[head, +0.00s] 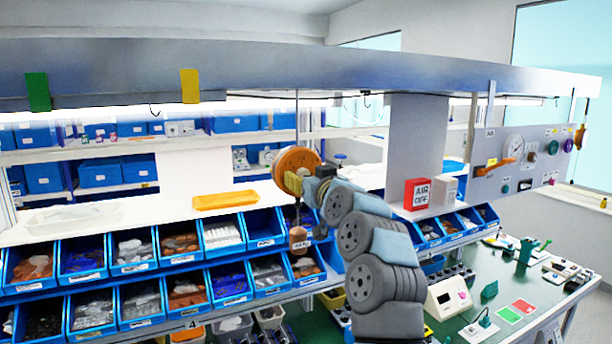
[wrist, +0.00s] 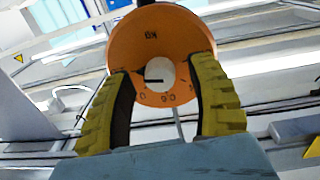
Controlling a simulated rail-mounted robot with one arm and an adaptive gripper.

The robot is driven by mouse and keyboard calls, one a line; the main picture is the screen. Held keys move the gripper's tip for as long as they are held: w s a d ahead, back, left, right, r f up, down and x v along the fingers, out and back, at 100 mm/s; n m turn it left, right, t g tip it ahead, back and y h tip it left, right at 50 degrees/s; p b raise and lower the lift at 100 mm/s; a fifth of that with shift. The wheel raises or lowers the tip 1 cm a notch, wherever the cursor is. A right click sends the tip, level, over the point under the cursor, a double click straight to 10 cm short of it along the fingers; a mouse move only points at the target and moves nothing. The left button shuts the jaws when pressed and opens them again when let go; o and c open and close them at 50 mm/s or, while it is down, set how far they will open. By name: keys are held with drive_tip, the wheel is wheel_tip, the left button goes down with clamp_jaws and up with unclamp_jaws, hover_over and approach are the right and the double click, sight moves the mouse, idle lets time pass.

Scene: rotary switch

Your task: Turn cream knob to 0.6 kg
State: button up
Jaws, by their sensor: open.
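An orange round dial (wrist: 138,42) faces the wrist camera, with upside-down "KG" at its top and scale marks along its lower edge. The cream knob (wrist: 162,72) is at its centre, with a black pointer line toward the picture's left. An upside-down 0.6 mark shows near the bottom. My gripper (wrist: 160,66) is open, one yellow finger on each side of the lower dial. I cannot tell whether the fingers touch it. In the head view the orange dial (head: 291,163) hangs under the overhead beam, with my gripper (head: 318,186) close at its right. The knob is not clear there.
A brown weight (head: 298,236) hangs below the dial. Rows of blue bins (head: 180,242) stand behind and below. An orange tray (head: 226,201) lies on the shelf. A gauge panel (head: 520,160) and a green workbench (head: 530,285) are at right.

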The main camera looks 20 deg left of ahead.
clamp_jaws()
drive_tip(key=shift+f+b, duration=0.15)
drive_tip(key=shift+b, duration=0.3)
drive_tip(key=n+y+b, duration=0.1)
drive_tip(key=n+b, duration=0.4)
drive_tip(key=n, duration=1.5)
drive_tip(key=shift+w+b, duration=0.1)
drive_tip(key=shift+b, duration=0.25)
drive_tip(key=shift+n, duration=0.3)
